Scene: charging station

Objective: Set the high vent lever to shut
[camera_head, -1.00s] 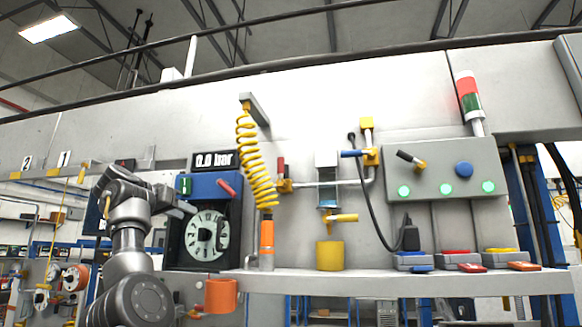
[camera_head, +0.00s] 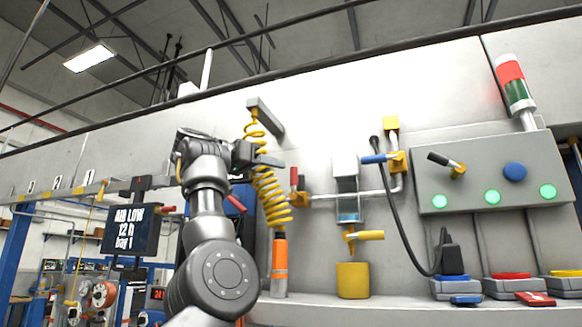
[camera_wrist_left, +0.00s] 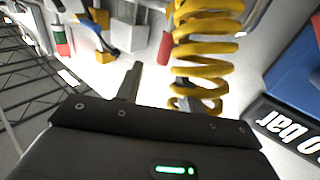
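A blue-handled lever (camera_head: 378,158) on a yellow valve body is the highest of the pipe levers in the head view, its handle about level and pointing left. A red-handled lever (camera_head: 294,179) stands upright on a lower yellow valve at the pipe's left end. A yellow-handled lever (camera_head: 367,235) lies level below. No label shows which is the high vent lever. My left gripper (camera_head: 268,159) is raised at the yellow coiled hose (camera_head: 270,195), left of these levers. In the wrist view its fingers (camera_wrist_left: 160,95) stand apart, with the coil close by; contact is unclear. My right gripper is out of view.
A grey panel (camera_head: 470,195) with a black lever, blue button and green lights is at right. A bracket (camera_head: 266,118) holds the hose. A yellow cup (camera_head: 352,280) and a black plug (camera_head: 452,260) sit along the shelf (camera_head: 400,306).

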